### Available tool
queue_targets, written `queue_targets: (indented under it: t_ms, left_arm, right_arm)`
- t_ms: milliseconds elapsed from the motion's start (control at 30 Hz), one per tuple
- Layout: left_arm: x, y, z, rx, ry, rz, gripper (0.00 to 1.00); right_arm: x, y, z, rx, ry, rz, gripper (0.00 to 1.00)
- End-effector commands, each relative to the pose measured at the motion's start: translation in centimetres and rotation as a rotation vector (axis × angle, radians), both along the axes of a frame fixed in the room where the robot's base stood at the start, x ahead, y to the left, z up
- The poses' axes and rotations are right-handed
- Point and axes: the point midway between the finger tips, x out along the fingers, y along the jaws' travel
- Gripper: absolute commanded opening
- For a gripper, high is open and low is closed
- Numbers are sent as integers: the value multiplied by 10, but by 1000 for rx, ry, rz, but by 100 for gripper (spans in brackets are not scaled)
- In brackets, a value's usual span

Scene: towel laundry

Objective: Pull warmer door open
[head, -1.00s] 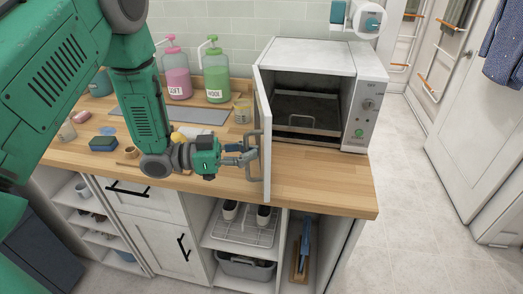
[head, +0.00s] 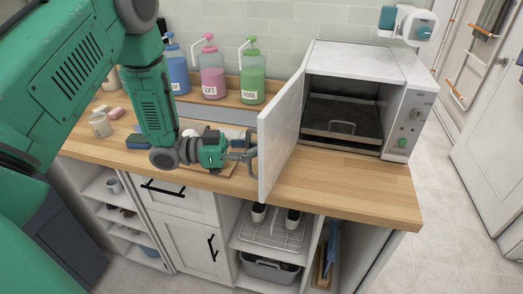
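The warmer (head: 365,55) is a white box oven at the back right of the counter. Its door (head: 283,130) stands wide open, swung out toward the front left, with its inner face showing. The dark cavity holds a tray with a wire handle (head: 342,128). My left gripper (head: 245,151) is at the outer side of the door, by the grey door handle (head: 254,155), near the free edge. The fingers overlap the handle in view, so whether they are closed on it is unclear. My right gripper is not in view.
Blue, pink (head: 212,75) and green (head: 251,78) pump bottles stand at the back of the wooden counter (head: 345,185). A jar (head: 100,124) and small items lie at the left. The counter in front of the warmer is clear. Open shelves are below.

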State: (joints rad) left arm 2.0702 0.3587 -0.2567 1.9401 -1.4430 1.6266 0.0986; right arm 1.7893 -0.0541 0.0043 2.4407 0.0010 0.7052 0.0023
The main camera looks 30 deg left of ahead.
Motion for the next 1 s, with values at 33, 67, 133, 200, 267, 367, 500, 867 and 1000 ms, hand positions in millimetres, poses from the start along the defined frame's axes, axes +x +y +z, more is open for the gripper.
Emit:
queue_targets:
  t_ms: [33, 67, 133, 200, 267, 367, 500, 867, 1000]
  left_arm:
    - [-3, 0, -3, 1, 9, -3, 0]
    - [-3, 0, -3, 2, 10, -3, 0]
    - [-3, -1, -3, 3, 11, -3, 0]
    - [-4, -1, -4, 4, 12, -3, 0]
    - [-4, -3, -4, 5, 13, -4, 8]
    - [-3, -4, -3, 6, 11, -3, 31]
    - [-2, -3, -3, 6, 10, -2, 31]
    - [-13, 20, -3, 4, 8, 3, 31]
    - [-30, 44, -2, 5, 8, 2, 31]
  right_arm:
    - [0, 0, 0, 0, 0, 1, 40]
    - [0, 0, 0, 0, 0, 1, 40]
    - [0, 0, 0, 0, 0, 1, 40]
    - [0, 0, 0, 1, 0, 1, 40]
    - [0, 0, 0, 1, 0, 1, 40]
    - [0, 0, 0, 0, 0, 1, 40]
    - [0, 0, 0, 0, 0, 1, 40]
    - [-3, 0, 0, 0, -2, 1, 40]
    - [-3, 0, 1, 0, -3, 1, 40]
